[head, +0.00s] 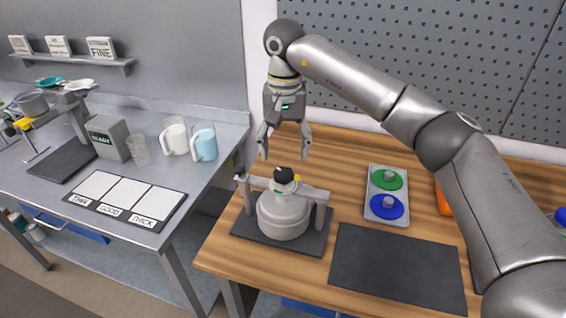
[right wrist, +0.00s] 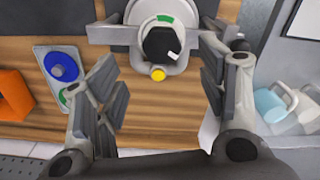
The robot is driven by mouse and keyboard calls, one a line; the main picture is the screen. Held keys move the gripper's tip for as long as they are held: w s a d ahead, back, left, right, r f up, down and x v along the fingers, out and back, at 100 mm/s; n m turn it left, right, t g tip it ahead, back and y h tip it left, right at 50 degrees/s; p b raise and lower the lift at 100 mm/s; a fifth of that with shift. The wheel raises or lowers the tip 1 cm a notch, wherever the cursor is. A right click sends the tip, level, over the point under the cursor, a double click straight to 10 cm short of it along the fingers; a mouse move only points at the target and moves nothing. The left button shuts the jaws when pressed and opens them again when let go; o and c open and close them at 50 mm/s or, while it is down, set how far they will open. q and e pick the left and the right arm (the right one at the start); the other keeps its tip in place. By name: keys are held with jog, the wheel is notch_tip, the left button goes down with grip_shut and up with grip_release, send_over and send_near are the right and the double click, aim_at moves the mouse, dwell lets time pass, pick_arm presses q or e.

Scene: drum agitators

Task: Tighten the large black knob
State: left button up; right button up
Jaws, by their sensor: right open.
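The large black knob (head: 284,174) sits on top of a grey drum (head: 284,214) under a crossbar on the wooden table. In the right wrist view the knob (right wrist: 161,44) has a white mark at its lower right, with a green arc above it and a yellow button (right wrist: 158,74) beside it. My right gripper (head: 285,155) is open and empty, pointing down above the knob. In the right wrist view its fingers (right wrist: 165,85) are spread wide, with the knob beyond them and apart from them. My left gripper is not in view.
A grey tray (head: 371,212) with a green disc (head: 388,180) and a blue disc (head: 387,207) lies to the right. A bare dark mat (head: 398,268) is in front of it. An orange object (head: 443,200) stands behind my right arm. A steel bench (head: 225,130) with cups stands left.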

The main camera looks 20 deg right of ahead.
aim_at(284, 172)
jog(key=shift+f, duration=0.95)
jog(key=f, duration=0.2)
jog(key=f+p, duration=0.1)
jog(key=shift+w, duration=0.25)
jog(key=shift+f, duration=0.9)
jog(key=shift+c, duration=1.3)
jog(key=c, duration=0.5)
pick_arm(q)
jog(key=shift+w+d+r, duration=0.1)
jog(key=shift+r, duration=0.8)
pick_arm(e)
jog(key=shift+c, duration=1.3)
